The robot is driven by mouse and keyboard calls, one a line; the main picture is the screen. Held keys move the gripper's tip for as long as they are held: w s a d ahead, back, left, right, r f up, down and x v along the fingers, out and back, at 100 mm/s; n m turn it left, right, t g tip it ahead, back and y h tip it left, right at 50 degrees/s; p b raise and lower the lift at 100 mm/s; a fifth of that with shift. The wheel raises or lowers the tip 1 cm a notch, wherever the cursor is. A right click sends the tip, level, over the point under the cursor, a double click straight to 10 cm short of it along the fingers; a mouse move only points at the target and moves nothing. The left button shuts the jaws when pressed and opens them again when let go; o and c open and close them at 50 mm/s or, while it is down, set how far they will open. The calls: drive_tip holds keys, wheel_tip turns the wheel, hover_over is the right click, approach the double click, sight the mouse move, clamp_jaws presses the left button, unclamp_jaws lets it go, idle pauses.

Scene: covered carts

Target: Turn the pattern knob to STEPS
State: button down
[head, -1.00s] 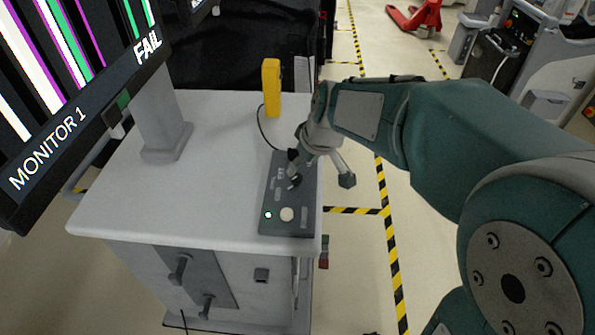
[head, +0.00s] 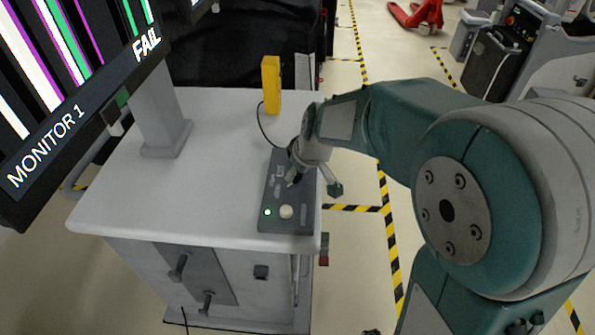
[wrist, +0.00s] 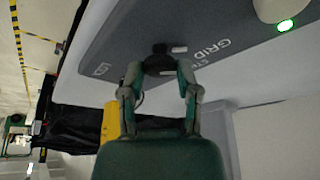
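The dark grey control panel (head: 268,196) lies near the right edge of the white cart top. My gripper (head: 293,177) is over its middle and hides much of the knob in the head view. In the wrist view the black pattern knob (wrist: 158,65) sits between the two fingertips of my gripper (wrist: 159,74), which appear to press on its sides. The label GRID and part of STEPS show to the right of the knob. Monitor 1 (head: 75,75) shows coloured vertical bars and the word FAIL.
A round pale button (head: 286,212) and a lit green lamp (head: 267,212) are at the panel's near end. A yellow device (head: 271,86) stands behind the panel, with a cable. Floor with striped tape lies right of the cart (head: 190,225).

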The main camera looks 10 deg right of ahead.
drive_tip(key=shift+s+f+m, duration=0.1)
drive_tip(key=shift+m, duration=0.3)
drive_tip(key=m+h, duration=0.1)
drive_tip(key=m, duration=0.2)
drive_tip(key=shift+a+h, duration=0.15)
drive_tip(key=shift+h, duration=0.15)
drive_tip(key=shift+s+f+m+t+h, duration=0.15)
drive_tip(key=shift+m+h, duration=0.25)
drive_tip(key=shift+m, duration=0.8)
drive_tip(key=shift+w+r+m+t+h, duration=0.15)
drive_tip(key=shift+m+h, duration=0.25)
drive_tip(key=shift+m, duration=0.8)
drive_tip(key=shift+s+f, duration=0.1)
drive_tip(key=shift+f, duration=0.05)
drive_tip(key=shift+c, duration=1.7)
unclamp_jaws()
drive_tip(key=shift+a, duration=0.15)
